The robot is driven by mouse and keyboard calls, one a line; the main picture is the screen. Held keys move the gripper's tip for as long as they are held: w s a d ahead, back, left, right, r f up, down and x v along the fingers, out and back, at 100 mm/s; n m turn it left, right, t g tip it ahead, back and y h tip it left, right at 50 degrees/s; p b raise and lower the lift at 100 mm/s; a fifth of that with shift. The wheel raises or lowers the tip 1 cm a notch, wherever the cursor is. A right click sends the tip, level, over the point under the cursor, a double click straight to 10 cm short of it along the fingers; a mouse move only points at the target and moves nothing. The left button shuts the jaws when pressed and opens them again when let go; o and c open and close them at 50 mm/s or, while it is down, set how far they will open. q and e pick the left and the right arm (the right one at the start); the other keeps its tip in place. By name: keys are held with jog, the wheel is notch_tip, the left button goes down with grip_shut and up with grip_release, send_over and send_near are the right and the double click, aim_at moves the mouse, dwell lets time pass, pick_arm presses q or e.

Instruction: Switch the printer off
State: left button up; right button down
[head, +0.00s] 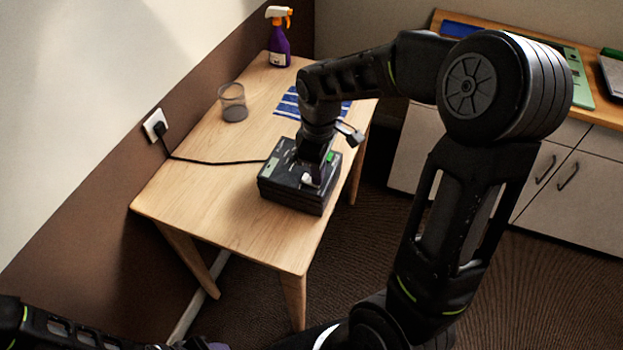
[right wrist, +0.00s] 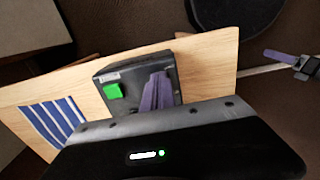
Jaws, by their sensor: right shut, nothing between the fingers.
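The printer (head: 290,192) is a dark, low box near the right edge of the wooden table. A bright green square (head: 330,157) shows on its top, and it also shows in the right wrist view (right wrist: 113,91). My right gripper (head: 307,180) points down over the printer's top, beside the green square. In the right wrist view its purple fingers (right wrist: 157,92) are together and hold nothing. Whether they touch the top I cannot tell, and they hide part of it. My left gripper (right wrist: 282,57) is small at the right edge of the right wrist view; its jaws are unclear.
A black cord runs from the printer to a wall socket (head: 155,125). A mesh cup (head: 233,102), a purple spray bottle (head: 278,45) and a blue striped sheet (head: 287,105) are on the table (head: 205,195). The table's front left is clear. A cabinet (head: 570,190) stands at the right.

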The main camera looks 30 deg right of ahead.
jog(key=shift+r, duration=0.2)
notch_tip(320, 180, up, 8)
jog(key=p, duration=0.6)
jog(key=shift+f, duration=0.2)
dwell(0.5)
